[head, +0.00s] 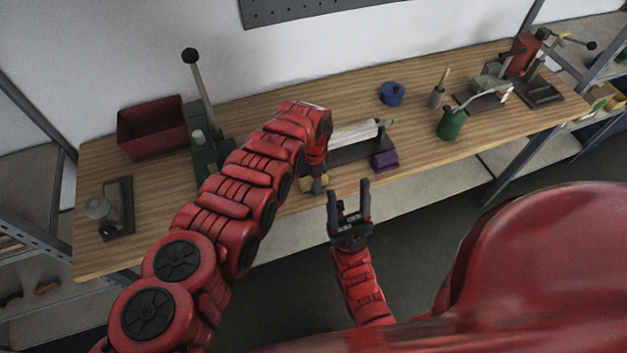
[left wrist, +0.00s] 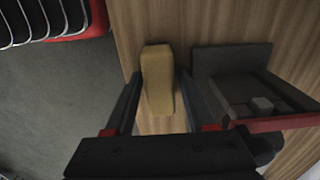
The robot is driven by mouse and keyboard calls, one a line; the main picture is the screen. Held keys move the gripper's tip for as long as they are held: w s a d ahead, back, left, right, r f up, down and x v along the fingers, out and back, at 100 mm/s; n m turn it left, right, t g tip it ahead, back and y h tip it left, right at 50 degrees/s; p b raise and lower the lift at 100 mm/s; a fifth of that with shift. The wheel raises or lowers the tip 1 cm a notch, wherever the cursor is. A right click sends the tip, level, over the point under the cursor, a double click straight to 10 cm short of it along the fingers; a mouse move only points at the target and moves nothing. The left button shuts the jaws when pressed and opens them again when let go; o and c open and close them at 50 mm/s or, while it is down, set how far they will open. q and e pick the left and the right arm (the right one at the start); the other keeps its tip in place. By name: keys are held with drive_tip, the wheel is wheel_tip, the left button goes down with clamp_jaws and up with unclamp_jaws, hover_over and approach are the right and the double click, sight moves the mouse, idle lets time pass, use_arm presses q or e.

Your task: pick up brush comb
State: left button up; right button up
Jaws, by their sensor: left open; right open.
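A yellow block (left wrist: 158,78), apparently the brush comb, lies on the wooden table near its front edge. It sits between the two spread fingers of my left gripper (left wrist: 161,74) in the left wrist view, with a gap on each side. In the head view the block (head: 307,185) is partly hidden by my left gripper (head: 318,182), which points down over it. My left gripper is open and holds nothing. My right gripper (head: 348,190) is open and empty, in front of the table edge with its fingers pointing up in the picture.
A dark stand with a pale roller (head: 352,134) is right of my left gripper. A purple block (head: 385,160), blue roll (head: 392,94) and green pot (head: 450,123) lie farther right. A red bin (head: 152,128) and green lever press (head: 200,150) are on the left.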

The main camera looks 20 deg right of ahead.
use_arm(q)
clamp_jaws()
drive_tip(key=shift+r, duration=0.15)
idle(0.4)
drive_tip(key=shift+d+r, duration=0.1)
drive_tip(key=shift+r, duration=0.35)
wheel_tip(320, 180, up, 17)
drive_tip(key=b, duration=0.2)
